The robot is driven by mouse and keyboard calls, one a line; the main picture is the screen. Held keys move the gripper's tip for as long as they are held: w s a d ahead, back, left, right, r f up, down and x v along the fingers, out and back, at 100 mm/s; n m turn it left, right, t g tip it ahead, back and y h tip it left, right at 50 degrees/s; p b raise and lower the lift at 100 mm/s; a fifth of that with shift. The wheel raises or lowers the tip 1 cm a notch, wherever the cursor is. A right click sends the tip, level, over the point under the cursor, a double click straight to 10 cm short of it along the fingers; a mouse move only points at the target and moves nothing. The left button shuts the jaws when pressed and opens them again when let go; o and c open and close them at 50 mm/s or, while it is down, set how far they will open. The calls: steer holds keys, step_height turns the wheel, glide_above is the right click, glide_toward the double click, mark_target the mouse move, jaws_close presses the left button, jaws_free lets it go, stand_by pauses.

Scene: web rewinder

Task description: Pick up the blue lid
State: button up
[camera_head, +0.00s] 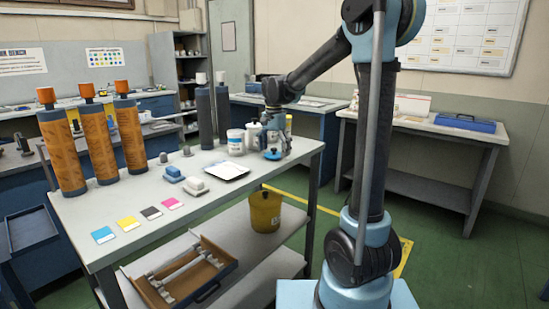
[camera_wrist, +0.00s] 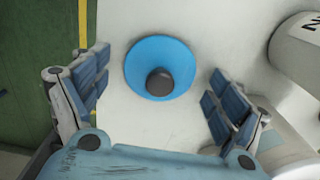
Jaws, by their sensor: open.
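The blue lid (camera_wrist: 161,58) is a round blue disc with a dark round knob, lying on the white table top in the wrist view. In the head view the lid (camera_head: 272,155) is near the table's right end, just below my gripper (camera_head: 273,140). In the wrist view my gripper (camera_wrist: 156,95) is open, with one finger on each side and the lid between and slightly ahead of them. Nothing is held. I cannot tell the exact height of the fingers above the table.
A white container (camera_wrist: 300,45) is close to the right finger. White jars (camera_head: 236,142) stand left of the gripper in the head view.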

steer(key=c, duration=1)
steer(key=shift+o, duration=0.2)
